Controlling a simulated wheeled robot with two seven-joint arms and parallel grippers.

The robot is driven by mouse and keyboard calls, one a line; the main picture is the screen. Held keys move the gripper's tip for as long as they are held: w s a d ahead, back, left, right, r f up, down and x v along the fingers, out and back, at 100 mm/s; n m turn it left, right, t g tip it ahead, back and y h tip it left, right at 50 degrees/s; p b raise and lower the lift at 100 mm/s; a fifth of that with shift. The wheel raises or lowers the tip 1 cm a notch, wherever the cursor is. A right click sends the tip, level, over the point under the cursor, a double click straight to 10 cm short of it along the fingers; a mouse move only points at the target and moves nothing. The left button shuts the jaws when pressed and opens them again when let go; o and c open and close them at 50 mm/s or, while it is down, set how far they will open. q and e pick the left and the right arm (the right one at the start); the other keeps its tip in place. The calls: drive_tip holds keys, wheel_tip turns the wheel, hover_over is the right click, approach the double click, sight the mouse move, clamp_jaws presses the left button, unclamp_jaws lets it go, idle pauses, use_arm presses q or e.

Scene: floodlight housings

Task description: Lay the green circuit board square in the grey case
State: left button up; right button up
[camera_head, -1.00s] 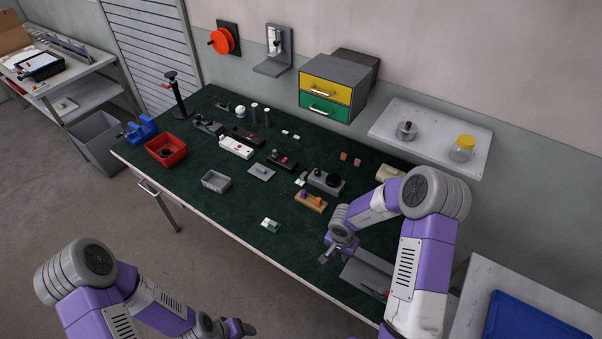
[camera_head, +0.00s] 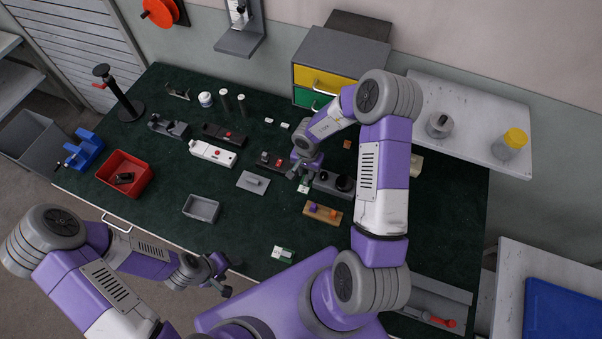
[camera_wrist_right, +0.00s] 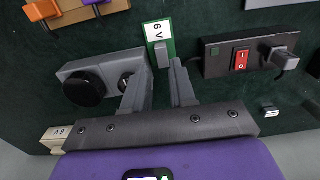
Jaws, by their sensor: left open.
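The grey case (camera_head: 201,209) is a small open box, empty, left of centre on the green bench mat. A green and white board (camera_head: 283,255) lies flat near the bench's front edge. My right gripper (camera_head: 303,172) is beside the labelled board. My left gripper (camera_head: 223,284) is open and empty at the bench's front edge.
A grey plate with a handle (camera_head: 253,182) lies right of the case. A wooden block with coloured pegs (camera_head: 322,213), a grey unit with a black knob (camera_head: 334,185) and a black switch box (camera_wrist_right: 240,57) surround the right gripper. A red bin (camera_head: 125,174) stands left.

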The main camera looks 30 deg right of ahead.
sight(305, 182)
drive_tip(key=f, duration=0.6)
drive_tip(key=shift+s+a+f+b, duration=0.1)
drive_tip(key=shift+a+b, duration=0.1)
drive_tip(key=shift+b, duration=0.2)
drive_tip(key=shift+c, duration=0.4)
clamp_jaws()
